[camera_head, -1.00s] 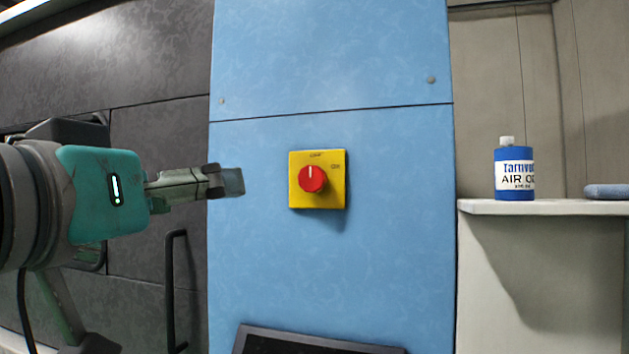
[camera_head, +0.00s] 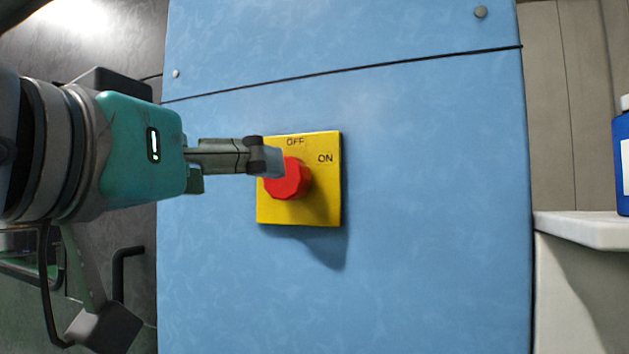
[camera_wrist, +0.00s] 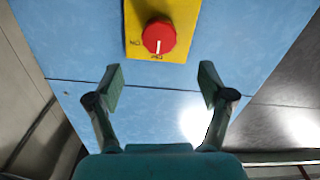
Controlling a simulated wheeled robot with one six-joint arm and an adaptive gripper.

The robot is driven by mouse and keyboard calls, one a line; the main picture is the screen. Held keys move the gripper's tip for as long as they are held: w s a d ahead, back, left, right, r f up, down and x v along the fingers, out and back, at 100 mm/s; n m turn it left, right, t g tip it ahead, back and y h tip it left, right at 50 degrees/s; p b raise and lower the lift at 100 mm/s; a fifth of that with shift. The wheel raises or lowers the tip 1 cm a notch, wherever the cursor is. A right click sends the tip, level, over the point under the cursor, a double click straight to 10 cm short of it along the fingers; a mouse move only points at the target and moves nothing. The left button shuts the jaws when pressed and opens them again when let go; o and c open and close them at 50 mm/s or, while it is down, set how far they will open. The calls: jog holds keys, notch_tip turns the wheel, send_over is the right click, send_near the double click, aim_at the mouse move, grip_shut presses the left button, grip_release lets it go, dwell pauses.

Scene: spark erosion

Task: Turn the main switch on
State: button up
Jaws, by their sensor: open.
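The main switch is a red round knob (camera_head: 287,180) on a yellow square plate (camera_head: 322,205), fixed to a blue panel. The plate reads OFF at the top and ON at the upper right in the head view. In the wrist view the red knob (camera_wrist: 159,36) is at the top centre, and its white mark points at OFF. My gripper (camera_head: 270,160) comes in from the left, its fingertip overlapping the knob's upper left in the head view. In the wrist view my gripper (camera_wrist: 161,76) is open and empty, the knob ahead of and between the fingers, apart from both.
The blue panel (camera_head: 430,200) is flat and clear around the switch. At the right edge stands a blue bottle (camera_head: 622,165) on a pale shelf (camera_head: 590,228). A dark wall with a black handle (camera_head: 118,275) is on the left.

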aim_at(285, 179)
jog(key=x, duration=1.1)
jog(key=c, duration=1.2)
